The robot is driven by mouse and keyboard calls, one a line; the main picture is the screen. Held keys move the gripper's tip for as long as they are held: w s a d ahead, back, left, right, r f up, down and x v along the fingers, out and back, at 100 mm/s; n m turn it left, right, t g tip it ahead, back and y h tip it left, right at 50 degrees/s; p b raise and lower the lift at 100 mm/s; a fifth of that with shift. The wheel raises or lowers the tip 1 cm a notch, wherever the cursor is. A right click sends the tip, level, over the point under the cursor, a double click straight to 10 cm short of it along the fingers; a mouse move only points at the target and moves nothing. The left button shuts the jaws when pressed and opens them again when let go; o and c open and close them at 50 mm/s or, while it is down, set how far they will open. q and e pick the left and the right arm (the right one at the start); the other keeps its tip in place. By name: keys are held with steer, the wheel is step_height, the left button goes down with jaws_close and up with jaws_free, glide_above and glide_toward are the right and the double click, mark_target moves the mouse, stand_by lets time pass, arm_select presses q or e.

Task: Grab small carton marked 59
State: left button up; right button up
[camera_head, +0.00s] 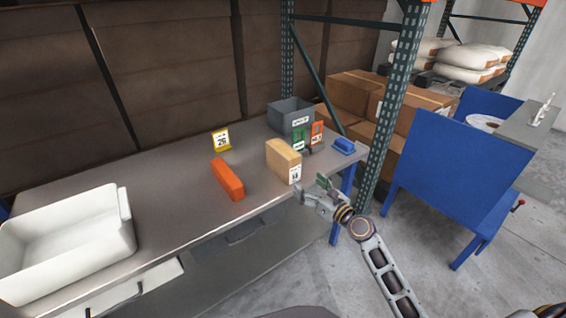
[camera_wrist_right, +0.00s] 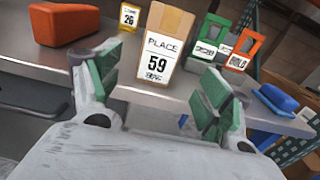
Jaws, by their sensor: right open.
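The small tan carton (camera_head: 283,160) stands upright on the grey bench near its front edge. In the right wrist view the carton (camera_wrist_right: 165,42) shows a white label reading "PLACE 59". My right gripper (camera_head: 311,189) is just in front of the bench edge, close to the carton's right side in the head view. In the wrist view its green-padded fingers (camera_wrist_right: 157,92) are spread apart, with the carton between and beyond them, and nothing is held. My left gripper is not in view.
On the bench (camera_head: 165,205) are an orange block (camera_head: 228,179), a yellow sign marked 26 (camera_head: 221,140), a grey bin (camera_head: 290,114), green and red tags (camera_head: 316,133), a blue item (camera_head: 343,146) and a white tub (camera_head: 65,240). A rack post (camera_head: 398,100) rises at right.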

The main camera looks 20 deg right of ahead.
mark_target(295, 173)
steer(key=shift+x, duration=4.05)
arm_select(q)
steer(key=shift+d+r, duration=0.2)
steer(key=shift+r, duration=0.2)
arm_select(e)
steer(key=shift+w, duration=0.1)
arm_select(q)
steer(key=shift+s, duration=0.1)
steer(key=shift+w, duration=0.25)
arm_select(e)
steer(key=shift+w+a, duration=0.1)
steer(key=shift+w, duration=0.05)
